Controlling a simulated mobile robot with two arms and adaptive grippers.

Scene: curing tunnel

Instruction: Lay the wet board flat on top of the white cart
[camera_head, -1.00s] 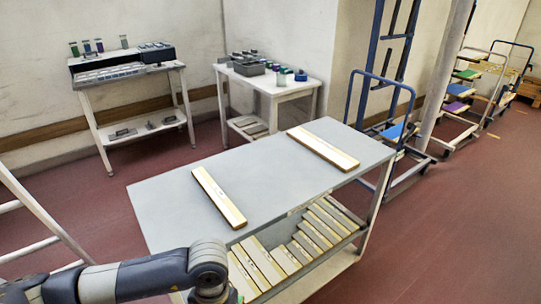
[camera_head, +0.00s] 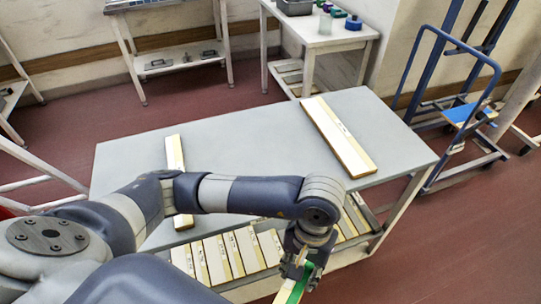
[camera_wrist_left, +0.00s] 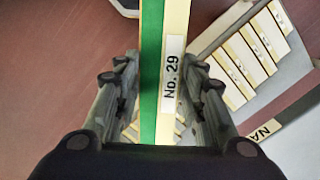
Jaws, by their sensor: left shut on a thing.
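My left gripper (camera_head: 300,268) points down at the front edge of a grey-topped bench and is shut on the wet board (camera_head: 296,288). In the left wrist view the board (camera_wrist_left: 152,70) runs between the fingers, with a green face beside a pale edge labelled "No. 29". Its far end is cut off at the top of that view. A white tubular frame (camera_head: 45,175) at the left may belong to the white cart. No flat top of it shows, so I cannot tell. My right gripper is not in view.
The grey bench top (camera_head: 245,140) carries two pale boards, left (camera_head: 176,155) and right (camera_head: 337,137). Several boards (camera_head: 225,255) lie on its lower shelf. A blue-framed cart (camera_head: 455,115) stands at right. Red floor is open at the lower right.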

